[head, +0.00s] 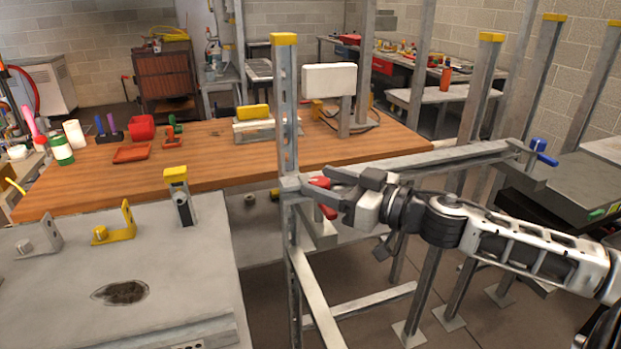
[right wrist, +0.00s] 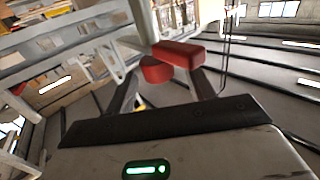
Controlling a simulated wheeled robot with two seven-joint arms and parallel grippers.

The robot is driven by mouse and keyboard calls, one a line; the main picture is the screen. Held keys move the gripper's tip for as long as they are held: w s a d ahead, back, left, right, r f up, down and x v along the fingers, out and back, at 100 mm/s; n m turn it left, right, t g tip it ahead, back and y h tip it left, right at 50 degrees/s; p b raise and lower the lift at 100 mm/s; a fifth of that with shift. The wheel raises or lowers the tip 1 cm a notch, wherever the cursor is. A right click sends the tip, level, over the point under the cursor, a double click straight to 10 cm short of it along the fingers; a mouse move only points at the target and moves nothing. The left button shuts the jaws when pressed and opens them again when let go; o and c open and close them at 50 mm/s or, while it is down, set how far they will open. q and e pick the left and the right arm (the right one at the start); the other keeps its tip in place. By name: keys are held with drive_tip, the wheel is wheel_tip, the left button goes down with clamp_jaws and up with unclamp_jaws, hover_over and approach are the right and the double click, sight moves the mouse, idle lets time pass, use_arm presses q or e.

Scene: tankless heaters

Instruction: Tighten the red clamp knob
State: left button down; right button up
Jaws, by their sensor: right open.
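The red clamp knob (head: 319,182) is on the upright metal post (head: 291,235) of the frame, at the end of a horizontal rail. A second red part of it shows lower down, below my fingers. My right gripper (head: 317,188) comes in from the right and is open, with its fingers at the knob and hiding part of it. In the right wrist view the knob shows as a round red part (right wrist: 156,70) and a red bar (right wrist: 178,53), between the two open fingers (right wrist: 163,88). I cannot tell whether the fingers touch it. My left gripper is not in view.
A blue clamp handle (head: 543,152) is at the rail's right end. A wooden workbench (head: 230,160) with tools stands behind the post. A grey table (head: 70,290) with brackets is at the left front. Several metal posts stand at the right.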

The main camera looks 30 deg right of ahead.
drive_tip(key=shift+x, duration=0.85)
drive_tip(key=shift+p+x, duration=0.4)
drive_tip(key=shift+x, duration=0.5)
drive_tip(key=shift+c, duration=0.3)
drive_tip(key=c, duration=0.9)
